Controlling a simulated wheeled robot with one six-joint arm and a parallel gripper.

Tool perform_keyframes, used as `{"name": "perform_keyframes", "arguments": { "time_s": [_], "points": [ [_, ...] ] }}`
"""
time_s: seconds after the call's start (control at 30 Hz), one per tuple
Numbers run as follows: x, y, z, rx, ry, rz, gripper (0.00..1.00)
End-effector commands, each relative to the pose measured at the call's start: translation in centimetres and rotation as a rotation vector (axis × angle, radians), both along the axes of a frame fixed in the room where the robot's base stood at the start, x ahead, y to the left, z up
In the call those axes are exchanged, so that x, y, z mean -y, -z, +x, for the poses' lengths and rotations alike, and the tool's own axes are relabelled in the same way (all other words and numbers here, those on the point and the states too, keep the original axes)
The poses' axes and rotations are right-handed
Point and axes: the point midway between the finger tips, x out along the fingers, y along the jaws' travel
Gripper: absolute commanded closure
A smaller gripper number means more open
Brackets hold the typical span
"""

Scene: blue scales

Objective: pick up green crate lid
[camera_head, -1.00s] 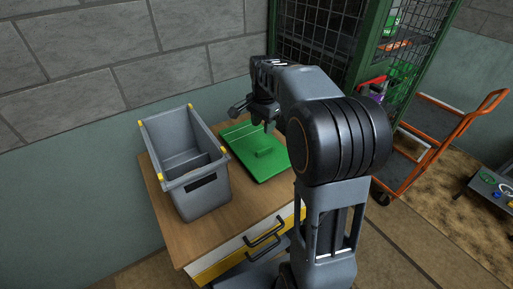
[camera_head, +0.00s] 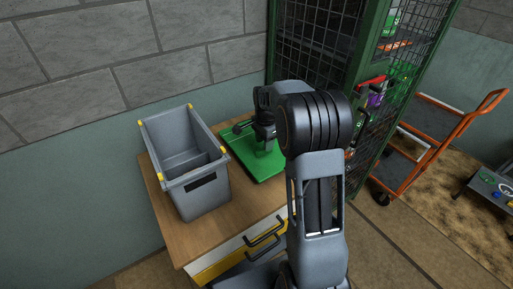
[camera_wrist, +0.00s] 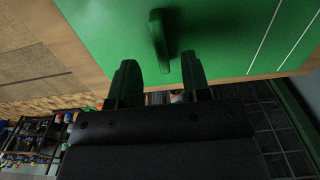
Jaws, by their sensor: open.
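The green crate lid (camera_head: 268,168) lies flat on the wooden cabinet top, right of the grey crate. My arm covers part of it in the head view. In the wrist view the lid (camera_wrist: 230,30) fills the top, with its raised green handle (camera_wrist: 159,40) in the middle. My gripper (camera_wrist: 160,76) is open and empty. Its two fingers point toward the handle, one to each side of its line, with the handle apart from and beyond the fingertips. In the head view my gripper (camera_head: 262,134) is low over the lid; its fingertips are hard to make out.
The open grey crate (camera_head: 187,160) with yellow corners stands left of the lid on the cabinet (camera_head: 225,222). A wall is behind. A green mesh cage (camera_head: 320,50) stands close at the back right. An orange trolley (camera_head: 440,150) is farther right.

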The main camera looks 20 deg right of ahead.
Motion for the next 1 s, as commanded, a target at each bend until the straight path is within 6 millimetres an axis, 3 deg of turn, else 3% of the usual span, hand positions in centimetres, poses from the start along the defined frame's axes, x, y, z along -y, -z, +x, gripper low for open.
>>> {"name": "perform_keyframes", "arguments": {
  "time_s": [0.3,0.6,1.0],
  "points": [
    [0.1,3.8,0.1,-0.002,0.000,0.001,0.56],
    [0.0,4.2,0.1,0.000,-0.001,0.000,0.56],
    [0.0,4.1,0.1,0.000,-0.001,0.000,0.94]
  ]
}}
